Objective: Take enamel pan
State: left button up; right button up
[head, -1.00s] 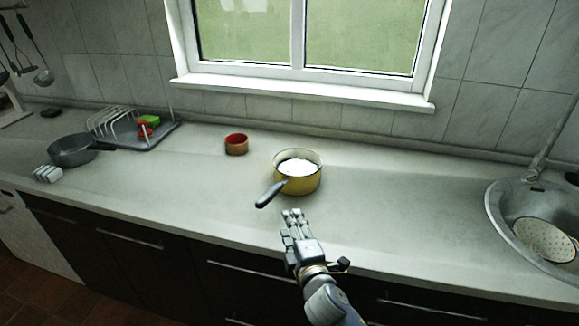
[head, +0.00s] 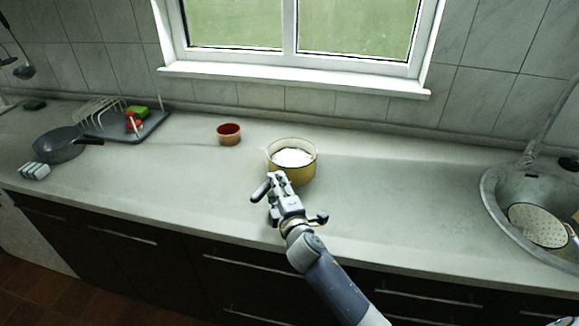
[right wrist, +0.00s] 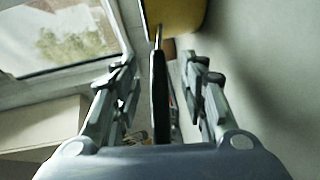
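The yellow enamel pan (head: 300,170), with white contents inside, stands upright on the counter below the window. Its dark handle (head: 261,190) points toward the front left. My right gripper (head: 273,184) is at the handle, in front of the pan. In the right wrist view the handle (right wrist: 160,95) runs between the two open fingers of my right gripper (right wrist: 165,75), with gaps on both sides. Part of the yellow pan (right wrist: 175,15) shows at the top there. My left gripper is not in view.
A small red-brown bowl (head: 229,134) stands left of the pan. Farther left are a grey frying pan (head: 58,146) and a dish rack (head: 103,117). A sink (head: 492,190) holding a colander (head: 537,226) is at the right. The counter between pan and sink is clear.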

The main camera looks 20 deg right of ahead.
jog(key=shift+w+d, duration=0.1)
jog(key=shift+w, duration=1.1)
jog(key=shift+w+f, duration=0.1)
jog(key=shift+w, duration=0.35)
jog(key=shift+c, duration=0.6)
grip_shut()
jog(key=shift+r, duration=0.45)
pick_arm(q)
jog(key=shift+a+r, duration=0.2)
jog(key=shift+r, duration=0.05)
pick_arm(e)
jog(key=shift+w+f, duration=0.1)
